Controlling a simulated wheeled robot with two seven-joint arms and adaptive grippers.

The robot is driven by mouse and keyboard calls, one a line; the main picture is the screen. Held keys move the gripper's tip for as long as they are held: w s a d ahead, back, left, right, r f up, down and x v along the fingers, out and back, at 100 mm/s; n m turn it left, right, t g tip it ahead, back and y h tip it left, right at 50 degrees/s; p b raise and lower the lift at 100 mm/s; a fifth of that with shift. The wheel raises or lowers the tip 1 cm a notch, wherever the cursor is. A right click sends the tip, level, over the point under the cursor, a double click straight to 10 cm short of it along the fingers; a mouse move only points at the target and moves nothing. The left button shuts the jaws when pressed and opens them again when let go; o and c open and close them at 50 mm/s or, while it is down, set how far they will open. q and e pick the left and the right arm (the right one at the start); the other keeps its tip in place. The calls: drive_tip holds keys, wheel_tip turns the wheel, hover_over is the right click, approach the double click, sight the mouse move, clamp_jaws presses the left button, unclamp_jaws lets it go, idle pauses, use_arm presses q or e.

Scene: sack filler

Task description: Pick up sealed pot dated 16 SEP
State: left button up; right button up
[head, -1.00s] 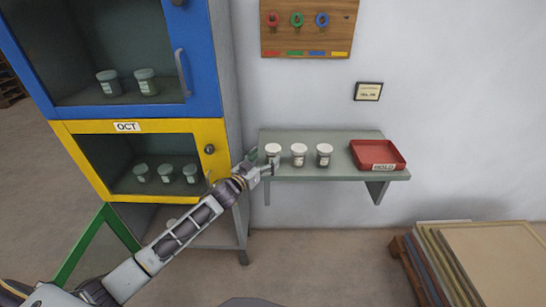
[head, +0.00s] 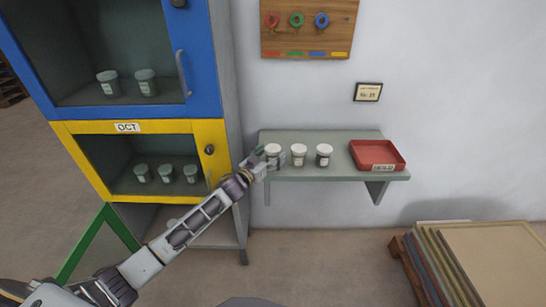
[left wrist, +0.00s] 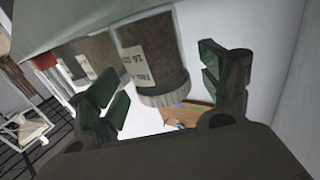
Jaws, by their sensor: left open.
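Three small pots with white lids and pale labels stand in a row on the grey-green wall shelf (head: 340,172): a left pot (head: 273,151), a middle pot (head: 299,155) and a right pot (head: 324,155). My right gripper is out of view.
A red tray (head: 378,146) sits on the shelf's right end. A cabinet with a blue section (head: 207,60) and a yellow section (head: 85,128) marked OCT stands at left, holding several pots. A green door (head: 82,245) hangs open below. Stacked boards (head: 490,260) lie at lower right.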

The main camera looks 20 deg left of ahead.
use_arm(q)
drive_tip(key=shift+w+d, duration=0.15)
drive_tip(key=shift+w, duration=0.45)
drive_tip(key=shift+w+d, duration=0.1)
drive_tip(key=shift+w, duration=0.05)
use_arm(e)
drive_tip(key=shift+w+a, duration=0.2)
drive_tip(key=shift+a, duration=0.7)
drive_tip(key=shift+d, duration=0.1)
use_arm(q)
drive_tip(key=c, duration=0.9)
drive_tip(key=shift+c, duration=1.1)
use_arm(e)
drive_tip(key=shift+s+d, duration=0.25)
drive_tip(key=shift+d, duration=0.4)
